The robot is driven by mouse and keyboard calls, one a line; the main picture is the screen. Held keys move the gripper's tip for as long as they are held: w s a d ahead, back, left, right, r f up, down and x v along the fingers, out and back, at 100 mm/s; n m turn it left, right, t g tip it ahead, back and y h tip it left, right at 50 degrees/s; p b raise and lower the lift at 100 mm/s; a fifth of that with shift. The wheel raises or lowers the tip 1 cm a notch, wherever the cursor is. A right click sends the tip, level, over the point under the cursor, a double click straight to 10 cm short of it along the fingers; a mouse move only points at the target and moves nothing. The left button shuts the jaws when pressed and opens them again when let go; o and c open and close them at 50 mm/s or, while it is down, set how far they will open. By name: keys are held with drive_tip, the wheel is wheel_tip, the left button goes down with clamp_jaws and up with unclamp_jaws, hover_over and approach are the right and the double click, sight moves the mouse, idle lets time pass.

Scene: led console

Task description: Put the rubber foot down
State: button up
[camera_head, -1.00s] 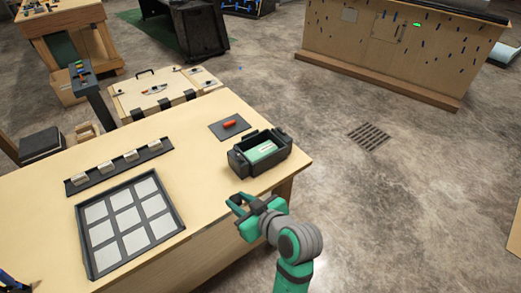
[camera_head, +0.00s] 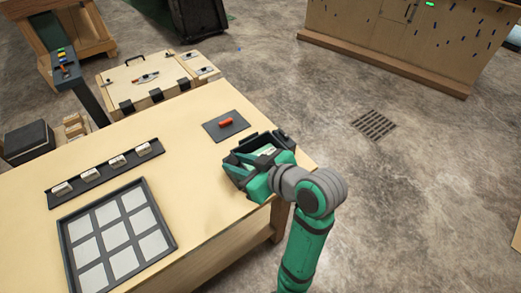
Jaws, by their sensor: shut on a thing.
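A dark rail (camera_head: 75,187) with several pale blocks and a tray (camera_head: 172,246) of white squares occupy the left. Bare wooden bench top (camera_head: 190,165) lies between.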

drive_tip(key=s+d+m+t+h, duration=0.1)
drive_tip(key=d, duration=0.4)
drive_tip(key=w+f, duration=0.1)
drive_tip(key=w, duration=0.1)
drive_tip(key=w+f, duration=0.1)
drive_tip(key=w, duration=0.2)
drive_tip(key=w+f, duration=0.2)
drive_tip(key=w, duration=0.1)
drive_tip(key=shift+d, duration=0.15)
drive_tip(key=w+f, duration=0.4)
drive_tip(key=shift+f, duration=0.35)
drive_tip(key=shift+w+f, duration=0.5)
drive_tip(key=shift+f, duration=0.1)
drive_tip(key=shift+w+f, duration=0.1)
drive_tip(key=shift+f, duration=1.45)
drive_tip(key=o, duration=1)
drive_tip(key=shift+f, duration=0.15)
drive_tip(key=shift+o, duration=0.2)
